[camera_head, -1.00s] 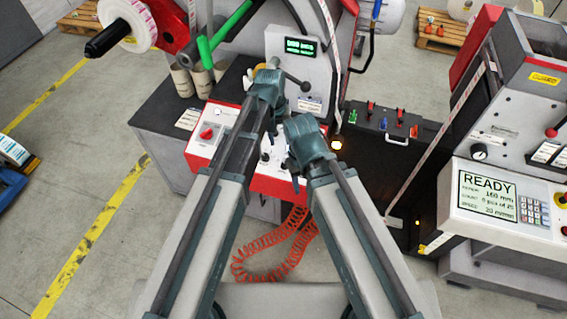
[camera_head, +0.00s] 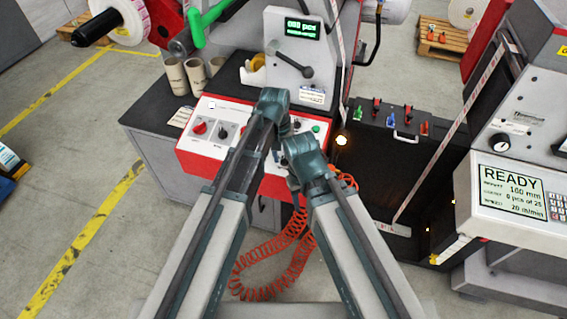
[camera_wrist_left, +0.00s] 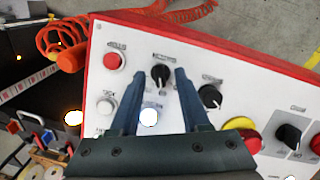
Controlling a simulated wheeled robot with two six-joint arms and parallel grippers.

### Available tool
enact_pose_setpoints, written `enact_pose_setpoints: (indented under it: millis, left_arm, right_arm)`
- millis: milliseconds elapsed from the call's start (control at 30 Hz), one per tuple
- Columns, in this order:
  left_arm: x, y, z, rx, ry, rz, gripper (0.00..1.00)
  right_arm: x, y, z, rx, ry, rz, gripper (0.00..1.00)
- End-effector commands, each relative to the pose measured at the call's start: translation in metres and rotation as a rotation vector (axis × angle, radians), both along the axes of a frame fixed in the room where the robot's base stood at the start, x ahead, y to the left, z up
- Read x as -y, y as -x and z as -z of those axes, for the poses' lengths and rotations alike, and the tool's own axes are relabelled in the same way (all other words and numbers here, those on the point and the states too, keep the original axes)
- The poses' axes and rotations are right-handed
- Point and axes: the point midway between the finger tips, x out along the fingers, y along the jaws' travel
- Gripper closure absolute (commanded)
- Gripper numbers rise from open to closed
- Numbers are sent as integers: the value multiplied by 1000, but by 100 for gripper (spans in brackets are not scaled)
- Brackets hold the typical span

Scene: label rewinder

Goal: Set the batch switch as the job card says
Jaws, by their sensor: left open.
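The control panel (camera_head: 215,110), white with a red border, is in front of me in the head view. In the left wrist view my left gripper (camera_wrist_left: 159,74) is open, with its fingers apart on either side of a black rotary knob (camera_wrist_left: 161,77). I cannot tell whether they touch it. A second black knob (camera_wrist_left: 210,97) is beside it and a third (camera_wrist_left: 288,136) is farther right. The knob labels are too small to read, so I cannot tell which is the batch switch. My right gripper is mostly hidden below its wrist. No job card is readable.
A red button (camera_wrist_left: 112,61) and a lit white button (camera_wrist_left: 149,116) flank the knob. A coiled red hose (camera_head: 270,265) hangs below the panel. A black cabinet (camera_head: 385,165) stands at right, near the READY screen (camera_head: 512,190). Paper cores (camera_head: 176,76) stand behind at left.

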Motion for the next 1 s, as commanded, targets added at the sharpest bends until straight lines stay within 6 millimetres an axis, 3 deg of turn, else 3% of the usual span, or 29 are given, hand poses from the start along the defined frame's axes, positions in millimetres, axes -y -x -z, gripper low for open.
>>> enact_pose_setpoints:
  millis: [367,600,1000]
  left_arm:
    - [1,0,5,0,0,0,56]
    - [1,0,5,0,0,0,99]
    - [1,0,6,1,-3,13,100]
  right_arm:
    - [0,0,5,0,0,0,50]
    - [0,0,5,0,0,0,50]
    - [0,0,5,0,0,0,50]
